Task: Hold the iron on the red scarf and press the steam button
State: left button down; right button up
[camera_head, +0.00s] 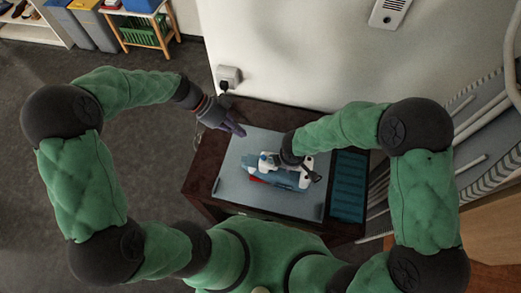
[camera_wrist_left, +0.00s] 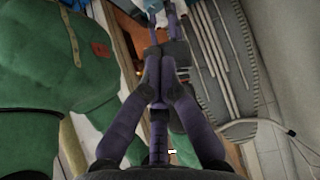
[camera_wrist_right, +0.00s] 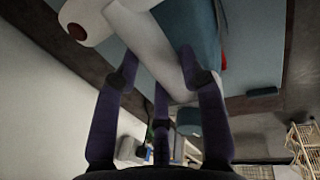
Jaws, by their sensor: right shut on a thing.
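The iron (camera_head: 296,178), white and blue, lies on the grey-blue board on the cabinet. My right gripper (camera_head: 290,157) reaches it from above. In the right wrist view, its dark fingers (camera_wrist_right: 160,75) are shut around the iron's white handle (camera_wrist_right: 150,45). A dark red round spot (camera_wrist_right: 77,31) shows on the white end of the iron. A small bit of the red scarf (camera_head: 257,180) shows at the iron's left edge; the rest is hidden. My left gripper (camera_head: 236,129) is left of the iron, over the board's upper left part, apart from the iron. Its purple fingers (camera_wrist_left: 160,70) look closed together and empty.
The grey board (camera_head: 235,190) has bare room left of and below the iron. A dark teal panel (camera_head: 347,188) lies to its right. A wall socket with a plug (camera_head: 228,78) is behind. Pale rods and a striped board (camera_head: 480,150) stand at the right.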

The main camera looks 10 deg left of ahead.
pick_arm(q)
jog(key=shift+d, duration=0.1)
pick_arm(e)
jog(key=shift+s+f, duration=0.15)
pick_arm(q)
send_near(269, 157)
jog(key=d, duration=0.3)
jog(key=f, duration=0.1)
jog(key=d+f, duration=0.1)
jog(key=f, duration=0.1)
jog(key=shift+w+f, duration=0.15)
jog(key=shift+f, duration=0.8)
jog(key=shift+f, duration=0.1)
